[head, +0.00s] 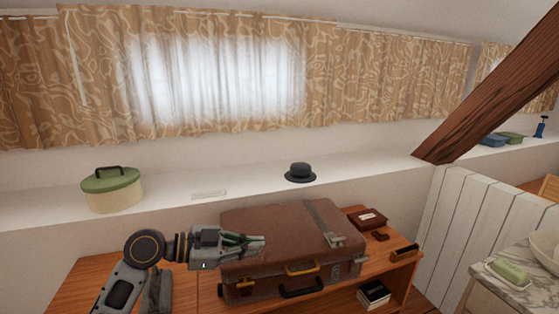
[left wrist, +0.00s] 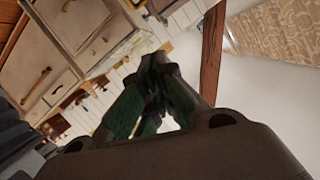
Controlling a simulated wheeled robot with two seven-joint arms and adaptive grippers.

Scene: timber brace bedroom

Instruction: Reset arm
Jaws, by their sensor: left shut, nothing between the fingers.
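My left gripper (head: 254,244) reaches in from the left in the head view, in front of the upper left part of a brown suitcase (head: 285,228). Its fingers are shut with nothing between them. In the left wrist view the fingers (left wrist: 157,70) come together at the tips, with green pads along their inner sides. I cannot tell from the head view whether the gripper touches the suitcase. My right gripper is not in either view.
The suitcase lies on a wooden cabinet (head: 80,285). A dark red box (head: 368,217) sits to its right. A ledge behind holds a green-lidded container (head: 112,188) and a dark hat (head: 300,172).

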